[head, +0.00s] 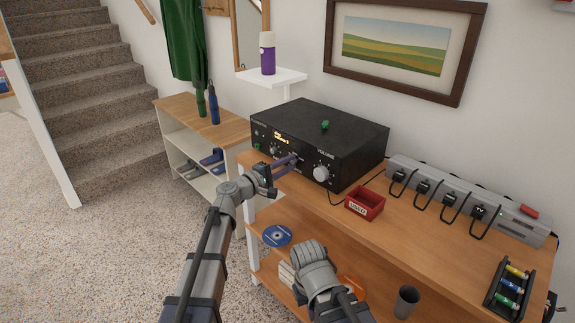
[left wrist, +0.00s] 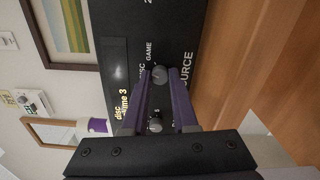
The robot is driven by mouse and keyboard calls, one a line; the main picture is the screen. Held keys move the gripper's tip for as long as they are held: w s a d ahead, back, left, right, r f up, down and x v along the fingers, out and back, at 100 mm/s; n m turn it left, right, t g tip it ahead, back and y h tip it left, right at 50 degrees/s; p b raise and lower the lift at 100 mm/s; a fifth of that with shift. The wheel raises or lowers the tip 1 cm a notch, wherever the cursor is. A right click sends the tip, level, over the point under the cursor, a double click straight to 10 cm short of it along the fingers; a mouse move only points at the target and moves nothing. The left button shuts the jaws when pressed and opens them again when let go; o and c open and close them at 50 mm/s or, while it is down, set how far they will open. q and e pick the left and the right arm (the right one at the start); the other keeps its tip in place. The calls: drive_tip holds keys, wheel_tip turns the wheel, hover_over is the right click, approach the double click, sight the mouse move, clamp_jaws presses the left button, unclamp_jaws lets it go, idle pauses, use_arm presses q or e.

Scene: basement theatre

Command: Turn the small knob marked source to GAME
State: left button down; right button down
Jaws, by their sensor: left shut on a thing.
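The black receiver (head: 340,127) stands on the wooden bench against the wall. Its front has a display (left wrist: 124,103) with orange text, a large silver VOLUME knob (head: 321,173) and smaller knobs. In the left wrist view the small source knob (left wrist: 160,75) sits between the purple fingertips of my left gripper (left wrist: 160,73), which is shut on it. The words GAME, DISC and SOURCE show around this knob; its pointer is too small to read. In the head view my left gripper (head: 296,158) reaches the receiver front and covers this knob. My right gripper's fingers do not show.
Another small knob (left wrist: 155,125) lies between the fingers, nearer the palm. A red box (head: 365,204) and a grey power strip (head: 470,197) with plugs are right of the receiver. A green item (head: 325,126) rests on top of it. A marker rack (head: 509,289) is at the right.

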use_arm(q)
drive_tip(key=m, duration=0.4)
drive_tip(key=shift+m, duration=1.8)
drive_tip(key=shift+s, duration=0.1)
drive_tip(key=c, duration=0.7)
unclamp_jaws()
drive_tip(key=v, duration=0.7)
drive_tip(key=shift+s+a, duration=0.25)
drive_tip(key=shift+a, duration=0.1)
